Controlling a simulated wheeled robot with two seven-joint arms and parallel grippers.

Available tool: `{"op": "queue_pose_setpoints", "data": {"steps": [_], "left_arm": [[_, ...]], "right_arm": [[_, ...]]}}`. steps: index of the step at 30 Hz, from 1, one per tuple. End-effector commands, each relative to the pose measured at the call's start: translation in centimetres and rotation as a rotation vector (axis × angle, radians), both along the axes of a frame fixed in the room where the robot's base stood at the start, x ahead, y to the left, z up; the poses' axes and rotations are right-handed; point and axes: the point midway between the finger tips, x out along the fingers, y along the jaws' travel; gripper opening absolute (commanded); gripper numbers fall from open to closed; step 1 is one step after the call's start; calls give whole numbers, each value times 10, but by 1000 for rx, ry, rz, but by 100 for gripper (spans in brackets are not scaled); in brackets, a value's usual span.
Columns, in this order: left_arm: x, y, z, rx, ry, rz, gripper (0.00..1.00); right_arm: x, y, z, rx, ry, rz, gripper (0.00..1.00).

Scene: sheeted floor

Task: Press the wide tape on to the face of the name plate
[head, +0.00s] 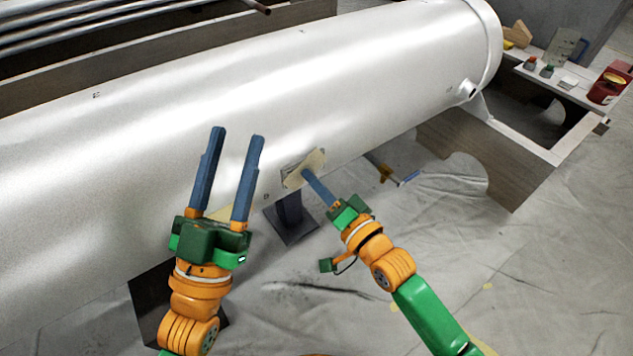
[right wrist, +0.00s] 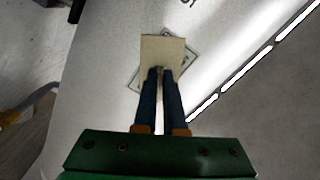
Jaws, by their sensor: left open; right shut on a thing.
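The wide tape (head: 314,161) is a cream-coloured piece at the side of the big white tank. My right gripper (head: 305,173) is shut on the tape, which shows more fully in the right wrist view (right wrist: 162,50). The name plate (head: 286,180) is a grey, dark-edged plate behind the tape, mostly covered by it; its corners show in the right wrist view (right wrist: 190,52). The tape looks turned relative to the plate. I cannot tell whether it touches the plate. My left gripper (head: 237,133) is open and empty in front of the tank, left of the plate.
The white tank (head: 130,130) fills the middle. A dark post stand (head: 290,218) is below the plate. A tool with a blue end (head: 408,178) lies on the sheeted floor. A bench (head: 560,90) at the right holds a red tin (head: 607,88) and small items.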

Motion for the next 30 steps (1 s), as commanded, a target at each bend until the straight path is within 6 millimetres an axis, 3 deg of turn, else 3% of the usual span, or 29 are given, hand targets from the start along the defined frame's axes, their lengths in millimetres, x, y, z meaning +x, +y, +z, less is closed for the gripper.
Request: {"op": "queue_pose_setpoints", "data": {"steps": [4,6,9,18,24,30], "left_arm": [[0,0,0,0,0,0,47],[0,0,0,0,0,0,47],[0,0,0,0,0,0,47],[0,0,3,0,0,0,47],[0,0,22,0,0,0,47],[0,0,28,0,0,0,47]], "right_arm": [[0,0,0,0,0,0,0],[0,0,0,0,0,0,21],[0,0,0,1,-1,1,43],[-3,-2,1,0,2,0,43],[-36,-26,3,-2,5,1,43],[-57,-41,1,-1,1,0,43]]}}
